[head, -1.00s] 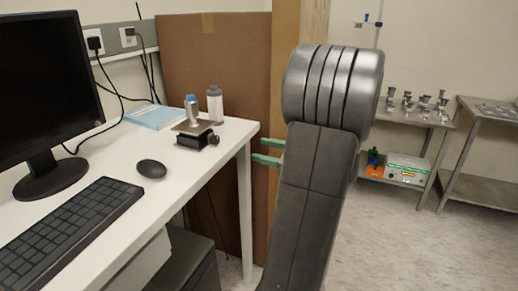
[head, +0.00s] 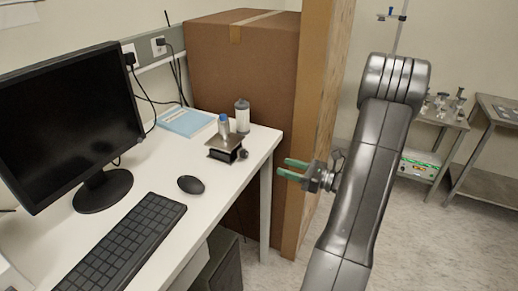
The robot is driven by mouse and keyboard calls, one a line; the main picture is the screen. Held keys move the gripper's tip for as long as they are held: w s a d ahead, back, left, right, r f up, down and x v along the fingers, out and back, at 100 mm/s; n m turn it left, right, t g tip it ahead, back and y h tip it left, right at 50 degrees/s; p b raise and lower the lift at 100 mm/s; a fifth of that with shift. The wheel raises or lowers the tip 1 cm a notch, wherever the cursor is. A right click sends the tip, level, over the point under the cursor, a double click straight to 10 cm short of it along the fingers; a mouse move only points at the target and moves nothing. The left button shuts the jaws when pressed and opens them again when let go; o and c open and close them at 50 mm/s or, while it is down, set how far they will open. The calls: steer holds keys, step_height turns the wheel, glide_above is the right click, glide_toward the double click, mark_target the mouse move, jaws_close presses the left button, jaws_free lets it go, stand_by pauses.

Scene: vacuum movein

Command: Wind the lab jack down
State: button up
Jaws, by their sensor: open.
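The lab jack (head: 226,149) stands near the far right corner of the white desk. It has a metal top plate, a dark base and a dark knob (head: 242,154) on its right side. A small bottle with a blue cap (head: 223,126) stands on the top plate. My gripper (head: 290,169) has green fingertips and points left toward the desk. It is open and empty, past the desk's right edge and to the right of the knob, apart from the jack.
A grey-capped container (head: 242,116) stands just behind the jack. A blue book (head: 186,121), mouse (head: 190,184), keyboard (head: 121,246) and monitor (head: 68,115) are on the desk (head: 158,217). A large cardboard box (head: 250,70) stands behind. Steel tables (head: 443,118) are at right.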

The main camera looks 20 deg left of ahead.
mark_target(247, 155)
steer(key=a, duration=0.4)
steer(key=a+p, duration=0.1)
steer(key=a, duration=0.4)
steer(key=w+a+p, duration=0.1)
steer(key=a, duration=0.3)
steer(key=shift+a, duration=0.3)
steer(key=shift+c, duration=0.2)
